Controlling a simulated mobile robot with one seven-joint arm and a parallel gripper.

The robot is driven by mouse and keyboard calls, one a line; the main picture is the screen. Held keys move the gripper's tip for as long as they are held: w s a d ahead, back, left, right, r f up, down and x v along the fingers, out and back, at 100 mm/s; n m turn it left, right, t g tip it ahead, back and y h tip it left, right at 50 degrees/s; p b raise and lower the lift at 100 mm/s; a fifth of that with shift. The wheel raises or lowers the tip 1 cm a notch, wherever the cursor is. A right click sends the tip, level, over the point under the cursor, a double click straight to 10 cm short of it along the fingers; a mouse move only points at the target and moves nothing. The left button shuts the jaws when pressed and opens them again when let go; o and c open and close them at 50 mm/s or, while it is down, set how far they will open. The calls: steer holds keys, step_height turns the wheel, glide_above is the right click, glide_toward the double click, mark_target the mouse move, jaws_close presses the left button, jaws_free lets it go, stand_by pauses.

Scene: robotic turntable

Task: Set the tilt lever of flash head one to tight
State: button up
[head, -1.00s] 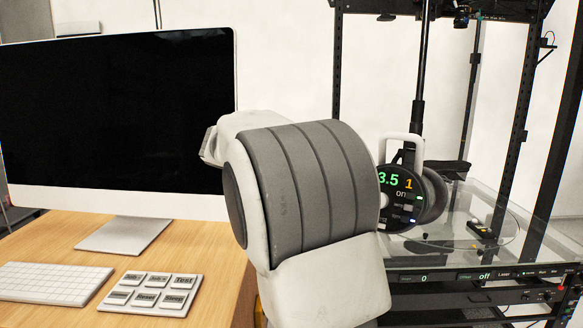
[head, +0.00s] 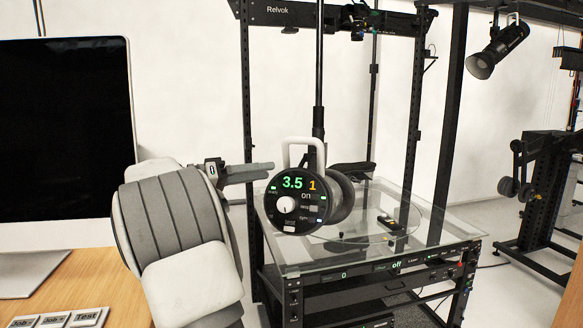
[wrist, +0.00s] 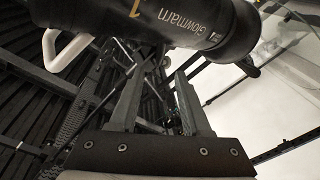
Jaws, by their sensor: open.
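Flash head one (head: 291,203) is a black cylinder on a stand pole above the glass turntable. Its round rear panel reads 3.5, 1 and on, and a white handle (head: 304,142) arches over it. My gripper (head: 268,171) is just left of the head, pointing right. In the wrist view, my open, empty gripper (wrist: 155,82) has its two fingers apart below the black housing (wrist: 195,22) marked Glowmarn and 1. Small dark bracket parts show between and beyond the fingers. I cannot clearly pick out the tilt lever or its setting.
The glass-topped turntable (head: 290,260) stands inside a black rack frame; a small dark device (head: 392,224) lies on it. A monitor (head: 70,130) and labelled keys (head: 85,317) are on the wooden desk at left. Another lamp (head: 497,52) hangs at upper right.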

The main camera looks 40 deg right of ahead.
steer(key=x, duration=0.8)
steer(key=shift+d+p, duration=0.1)
steer(key=shift+p, duration=0.25)
jaws_close()
stand_by(1.0)
